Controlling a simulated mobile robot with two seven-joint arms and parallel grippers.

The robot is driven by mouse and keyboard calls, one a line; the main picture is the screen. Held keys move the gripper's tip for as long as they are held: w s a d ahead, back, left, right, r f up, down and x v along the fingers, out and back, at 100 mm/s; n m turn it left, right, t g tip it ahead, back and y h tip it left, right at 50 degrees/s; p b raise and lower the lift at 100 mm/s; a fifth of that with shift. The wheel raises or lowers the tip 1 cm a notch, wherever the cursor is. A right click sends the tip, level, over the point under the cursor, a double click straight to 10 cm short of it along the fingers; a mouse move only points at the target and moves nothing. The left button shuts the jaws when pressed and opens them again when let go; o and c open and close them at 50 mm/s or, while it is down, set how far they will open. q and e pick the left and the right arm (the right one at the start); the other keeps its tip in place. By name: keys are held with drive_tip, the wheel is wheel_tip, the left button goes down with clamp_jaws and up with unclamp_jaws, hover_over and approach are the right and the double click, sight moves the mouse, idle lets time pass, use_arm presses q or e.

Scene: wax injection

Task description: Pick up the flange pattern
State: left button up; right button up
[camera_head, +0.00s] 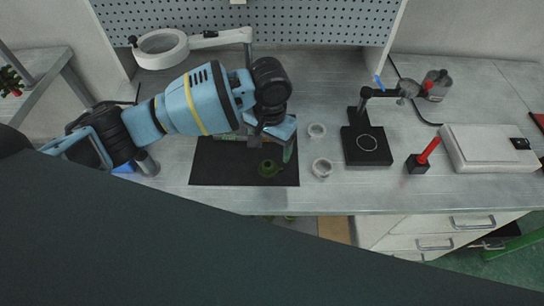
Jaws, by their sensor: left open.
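The flange pattern (269,169) is a small dark green piece with a raised centre. It lies on the black mat (220,172), toward the mat's right front part. My left gripper (275,149) reaches in from the left and is open, just behind and above the flange pattern. One finger shows to the right of the pattern's far side. The wrist hides part of the fingers, and I see no contact with the pattern. My right gripper is not in view.
Further right are a black stand (367,147), a red-handled tool in a black block (418,164) and a white box (488,147). A ring lamp (160,60) stands at the back left. A pegboard (320,22) closes the back.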

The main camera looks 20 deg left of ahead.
sight(268, 164)
use_arm(q)
drive_tip(key=shift+s+f, duration=0.25)
drive_tip(key=shift+s, duration=0.1)
drive_tip(key=shift+f, duration=0.85)
drive_tip(key=shift+w+f, duration=0.1)
drive_tip(key=shift+f, duration=0.4)
drive_tip(key=f, duration=0.4)
drive_tip(key=shift+w+a+f+b, duration=0.1)
drive_tip(key=shift+a+f+b, duration=0.15)
drive_tip(key=shift+b, duration=0.15)
drive_tip(key=c, duration=1)
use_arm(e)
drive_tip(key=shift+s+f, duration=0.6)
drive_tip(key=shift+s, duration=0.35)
